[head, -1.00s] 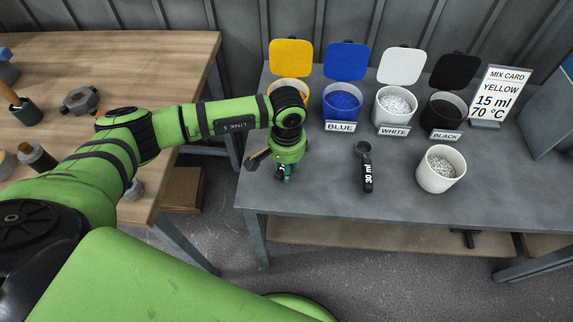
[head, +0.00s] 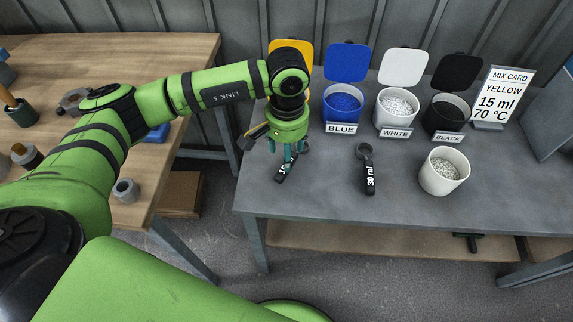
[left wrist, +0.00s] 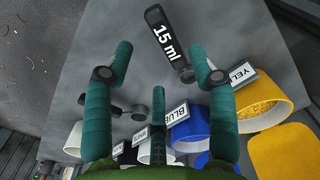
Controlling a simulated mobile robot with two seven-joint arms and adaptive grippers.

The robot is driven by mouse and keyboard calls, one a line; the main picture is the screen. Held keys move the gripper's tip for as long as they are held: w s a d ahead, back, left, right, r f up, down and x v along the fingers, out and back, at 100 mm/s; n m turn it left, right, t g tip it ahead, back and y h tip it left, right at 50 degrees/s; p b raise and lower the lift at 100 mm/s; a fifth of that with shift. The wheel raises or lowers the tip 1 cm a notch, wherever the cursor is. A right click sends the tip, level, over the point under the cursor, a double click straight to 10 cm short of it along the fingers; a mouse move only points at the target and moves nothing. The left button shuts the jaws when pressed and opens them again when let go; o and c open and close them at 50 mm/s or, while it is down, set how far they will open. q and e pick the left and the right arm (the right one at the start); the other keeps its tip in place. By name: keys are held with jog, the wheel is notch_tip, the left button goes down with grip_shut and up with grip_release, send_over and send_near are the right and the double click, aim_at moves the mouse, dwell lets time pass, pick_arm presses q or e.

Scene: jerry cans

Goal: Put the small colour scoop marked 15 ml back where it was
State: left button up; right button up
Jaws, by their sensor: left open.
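The small black scoop marked 15 ml (head: 283,174) lies on the grey table, just below my left gripper (head: 288,153). In the left wrist view the scoop (left wrist: 165,40) lies beyond the fingertips, its label readable and its other end beside the right-hand finger. My left gripper (left wrist: 158,68) is open, its teal fingers apart with nothing between them. In the head view the fingers partly cover the scoop. My right gripper is not in view.
The 30 ml scoop (head: 369,170) lies to the right, beside a white cup of pellets (head: 443,172). Behind stand the yellow tub (left wrist: 266,103), blue tub (head: 342,104), white tub (head: 396,108) and black tub (head: 445,115), lids open. A mix card (head: 500,95) stands at right.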

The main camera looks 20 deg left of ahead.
pick_arm(q)
jog(key=shift+r+b, duration=0.3)
jog(key=shift+r, duration=1.8)
